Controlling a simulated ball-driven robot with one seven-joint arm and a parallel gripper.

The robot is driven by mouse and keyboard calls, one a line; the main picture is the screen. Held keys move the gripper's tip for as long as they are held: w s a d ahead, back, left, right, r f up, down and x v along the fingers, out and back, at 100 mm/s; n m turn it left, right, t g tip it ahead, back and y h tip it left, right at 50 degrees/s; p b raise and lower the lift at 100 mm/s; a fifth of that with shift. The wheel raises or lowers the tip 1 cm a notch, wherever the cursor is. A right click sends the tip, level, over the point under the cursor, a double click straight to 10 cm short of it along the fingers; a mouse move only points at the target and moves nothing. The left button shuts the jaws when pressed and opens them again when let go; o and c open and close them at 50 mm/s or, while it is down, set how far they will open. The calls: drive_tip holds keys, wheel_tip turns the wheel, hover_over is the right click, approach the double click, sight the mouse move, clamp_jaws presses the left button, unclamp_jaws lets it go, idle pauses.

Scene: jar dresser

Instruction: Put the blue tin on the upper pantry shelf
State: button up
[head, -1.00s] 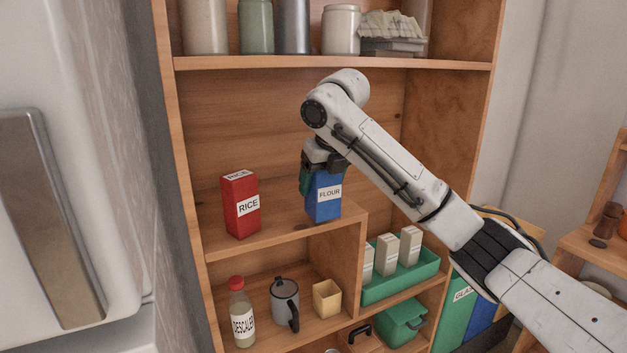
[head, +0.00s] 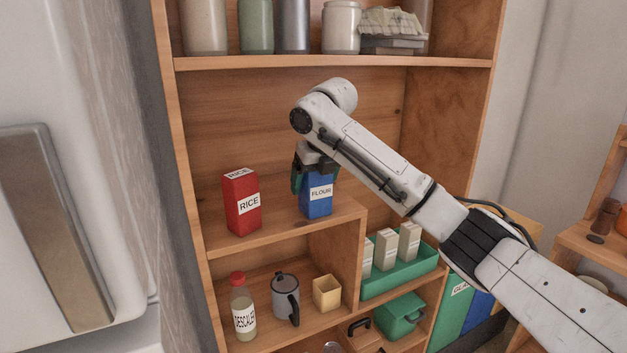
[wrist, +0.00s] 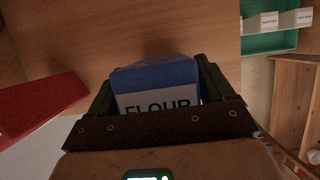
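The blue tin (head: 316,196), labelled FLOUR, is upright at the upper pantry shelf (head: 275,226), right of a red RICE tin. I cannot tell whether its base touches the board. My gripper (head: 312,181) comes down on it from above. In the wrist view the blue tin (wrist: 152,76) sits between the two green fingers of my gripper (wrist: 158,88), which press close on both its sides. The lower part of its label is hidden by the gripper body.
The red RICE tin (head: 240,203) stands left of the blue tin with a gap. Below are a descaler bottle (head: 243,310), a grey mug (head: 284,298), a yellow cup (head: 327,293) and a green tray (head: 408,270) of cartons. A higher board (head: 330,62) carries jars.

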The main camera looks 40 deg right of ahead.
drive_tip(key=shift+o, duration=1.1)
drive_tip(key=shift+r, duration=0.1)
drive_tip(key=shift+r, duration=0.2)
drive_tip(key=s+a+b, duration=0.2)
drive_tip(key=s+a, duration=0.1)
drive_tip(key=s, duration=0.9)
drive_tip(key=shift+a+r+b, duration=0.2)
drive_tip(key=shift+r+b, duration=0.2)
